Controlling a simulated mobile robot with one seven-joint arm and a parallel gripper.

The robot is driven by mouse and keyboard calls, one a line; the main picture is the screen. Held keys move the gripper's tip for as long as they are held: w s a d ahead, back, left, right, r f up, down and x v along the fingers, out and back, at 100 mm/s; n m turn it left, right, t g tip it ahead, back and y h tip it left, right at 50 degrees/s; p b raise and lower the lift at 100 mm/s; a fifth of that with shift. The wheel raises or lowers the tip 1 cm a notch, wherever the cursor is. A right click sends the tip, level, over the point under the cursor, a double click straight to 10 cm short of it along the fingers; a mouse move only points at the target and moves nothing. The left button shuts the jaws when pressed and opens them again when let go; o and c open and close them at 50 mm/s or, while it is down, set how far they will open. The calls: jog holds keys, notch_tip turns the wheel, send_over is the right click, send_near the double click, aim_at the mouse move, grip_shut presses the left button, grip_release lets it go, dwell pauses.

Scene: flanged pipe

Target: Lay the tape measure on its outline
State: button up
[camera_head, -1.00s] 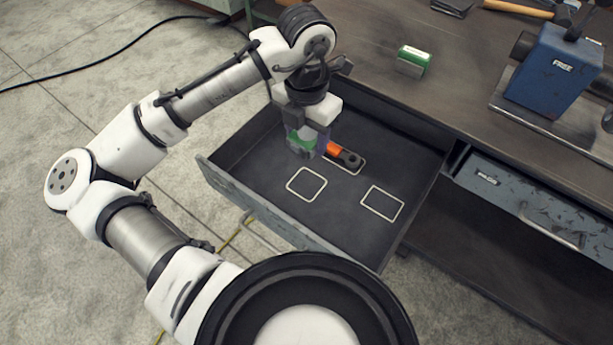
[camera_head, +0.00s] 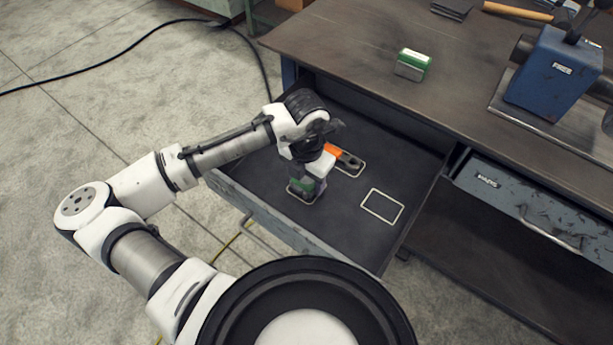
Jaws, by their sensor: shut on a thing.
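My gripper (camera_head: 308,180) is low inside the open drawer, shut on a small green and grey block (camera_head: 306,187), which appears to be the tape measure. The fingers and wrist hide much of it. It is over the left white outline (camera_head: 307,204), and only the near edge of that outline shows around it. I cannot tell whether the block touches the drawer floor. A second white outline (camera_head: 382,205), to the right, is empty.
An orange and black tool (camera_head: 346,158) lies in the farther outline, close beside my gripper. The drawer (camera_head: 340,235) has raised walls. On the bench (camera_head: 370,45) stand a green and white box (camera_head: 412,65) and a blue vise (camera_head: 555,75).

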aim_at(306, 178)
jog(key=shift+f, duration=0.1)
jog(key=o, duration=0.7)
jog(key=shift+f, duration=0.1)
jog(key=o, duration=0.5)
jog(key=shift+c, duration=0.2)
notch_tip(306, 178, up, 12)
jog(key=shift+r, duration=0.25)
